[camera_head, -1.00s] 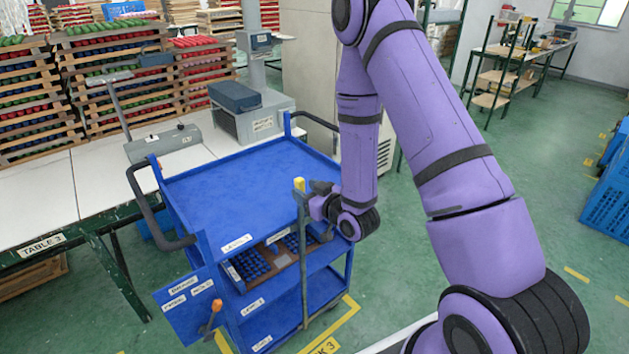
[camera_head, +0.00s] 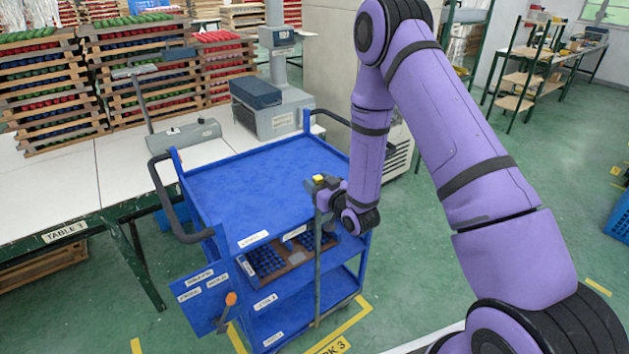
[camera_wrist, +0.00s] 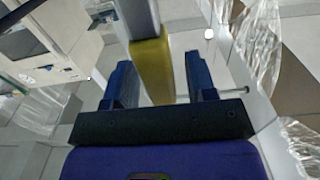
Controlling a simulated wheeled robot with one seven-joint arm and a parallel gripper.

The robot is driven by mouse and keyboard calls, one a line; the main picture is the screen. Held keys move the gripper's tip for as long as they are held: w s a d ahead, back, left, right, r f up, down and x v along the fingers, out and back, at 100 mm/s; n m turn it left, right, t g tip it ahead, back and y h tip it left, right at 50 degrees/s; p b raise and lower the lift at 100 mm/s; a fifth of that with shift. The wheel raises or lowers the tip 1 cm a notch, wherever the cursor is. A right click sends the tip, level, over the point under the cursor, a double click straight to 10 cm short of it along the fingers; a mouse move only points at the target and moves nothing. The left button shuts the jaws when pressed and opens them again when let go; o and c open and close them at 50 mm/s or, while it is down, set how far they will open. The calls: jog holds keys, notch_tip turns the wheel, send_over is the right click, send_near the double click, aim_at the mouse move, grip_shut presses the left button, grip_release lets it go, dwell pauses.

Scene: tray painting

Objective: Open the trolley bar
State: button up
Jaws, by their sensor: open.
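The trolley bar (camera_head: 318,265) is a thin grey upright post with a yellow top, standing at the front of the blue trolley (camera_head: 262,180). My gripper (camera_head: 322,190) is at the bar's upper end in the head view. In the wrist view the bar's yellow part (camera_wrist: 151,70) lies between the two dark blue fingers of my open gripper (camera_wrist: 160,80). It appears apart from both fingers, nearer the left one. The bar's lower end is beside the trolley's bottom shelf. My wrist hides part of the trolley's right front.
A tray of dark blue pieces (camera_head: 268,262) sits on the middle shelf. A blue labelled panel (camera_head: 200,295) and an orange-tipped lever (camera_head: 231,299) stick out at front left. Table 3 (camera_head: 130,185) stands left. Green floor lies open at right.

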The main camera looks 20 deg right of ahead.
jog(key=shift+w+a, duration=0.25)
jog(key=shift+w, duration=0.45)
jog(key=shift+c, duration=0.5)
grip_shut()
jog(key=w+d, duration=0.3)
jog(key=d, duration=0.7)
jog(key=w+d, duration=0.3)
jog(key=d, duration=0.7)
jog(key=shift+w, duration=0.25)
jog(key=shift+d, duration=0.1)
jog(key=shift+o, duration=0.5)
grip_release()
jog(key=v, duration=1)
jog(key=shift+s, duration=0.4)
